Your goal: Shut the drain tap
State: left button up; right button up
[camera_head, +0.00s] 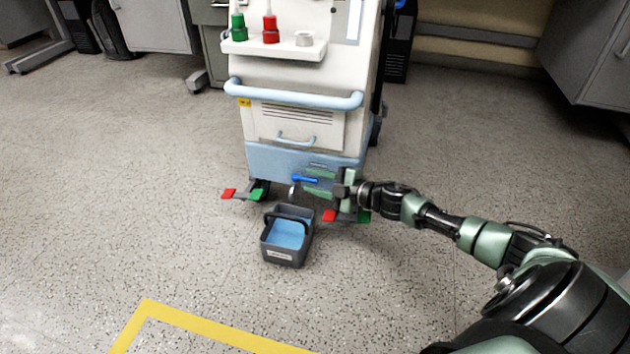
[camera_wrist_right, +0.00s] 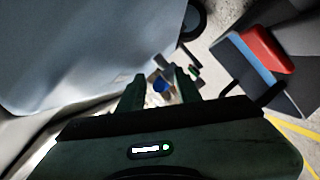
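The drain tap has a blue lever (camera_head: 303,179) low on the front of the white and light-blue machine (camera_head: 300,157). The lever lies roughly level, with a short metallic spout (camera_head: 292,190) below its left end. My right gripper (camera_head: 314,182) is open, one finger above and one below the lever's right end. In the right wrist view the blue lever (camera_wrist_right: 160,85) shows between the two fingers of the gripper (camera_wrist_right: 160,88). I cannot tell whether either finger touches it. My left gripper is not in view.
A dark grey bucket (camera_head: 286,255) with blue liquid stands on the floor below the tap. Red and green pedals (camera_head: 242,194) (camera_head: 345,216) stick out at the machine's base. A light-blue handle bar (camera_head: 292,96) crosses its front.

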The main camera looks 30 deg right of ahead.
jog(key=p+v, duration=0.5)
jog(key=v, duration=0.2)
jog(key=shift+s+r, duration=0.1)
jog(key=shift+s, duration=0.05)
jog(key=shift+s+d, duration=0.15)
jog(key=shift+s, duration=0.05)
dwell(0.4)
